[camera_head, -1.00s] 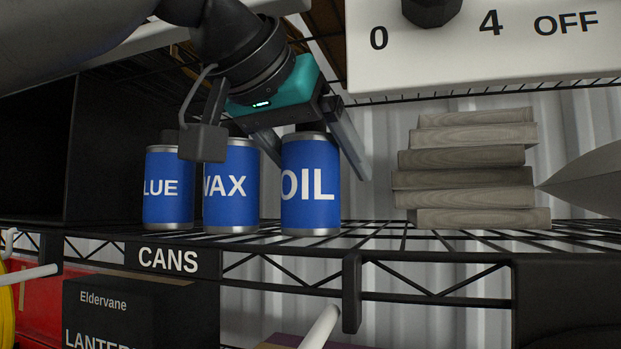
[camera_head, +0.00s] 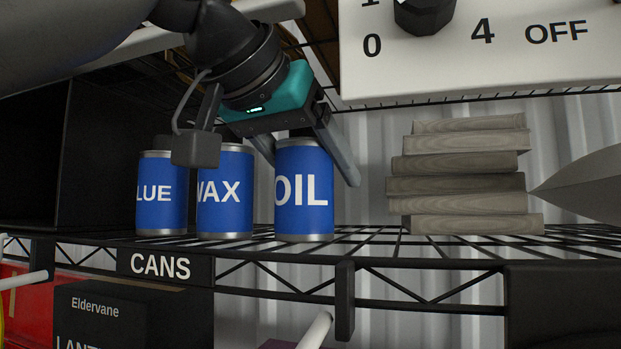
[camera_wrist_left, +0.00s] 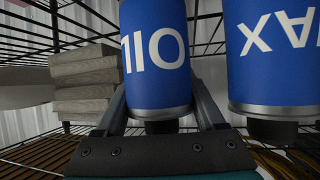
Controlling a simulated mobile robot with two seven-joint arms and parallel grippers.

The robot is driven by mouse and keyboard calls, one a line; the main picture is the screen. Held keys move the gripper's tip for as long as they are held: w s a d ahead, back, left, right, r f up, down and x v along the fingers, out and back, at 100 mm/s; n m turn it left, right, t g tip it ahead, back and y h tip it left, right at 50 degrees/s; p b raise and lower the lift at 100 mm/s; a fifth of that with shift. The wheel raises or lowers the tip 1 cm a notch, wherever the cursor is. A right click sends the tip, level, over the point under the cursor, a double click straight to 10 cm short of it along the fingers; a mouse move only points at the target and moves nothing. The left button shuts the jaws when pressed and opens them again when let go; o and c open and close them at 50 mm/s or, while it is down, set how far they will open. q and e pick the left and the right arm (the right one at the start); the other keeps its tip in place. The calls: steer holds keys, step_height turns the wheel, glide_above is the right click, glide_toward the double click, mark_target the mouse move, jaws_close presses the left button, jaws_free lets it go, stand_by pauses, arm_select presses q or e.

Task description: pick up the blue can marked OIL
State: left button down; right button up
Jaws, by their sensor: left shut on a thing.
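The blue can marked OIL (camera_head: 304,193) stands upright on the wire shelf, the rightmost of three blue cans. My right gripper is not in view.
The WAX can (camera_head: 225,195) stands close on the left, with another blue can (camera_head: 161,195) beyond it. Stacked grey boards (camera_head: 465,185) stand to the right, with free shelf between. A white panel (camera_head: 480,65) hangs above right. A CANS label (camera_head: 160,266) marks the shelf edge.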

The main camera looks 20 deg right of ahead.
arm_select(q)
steer(key=shift+r, duration=0.25)
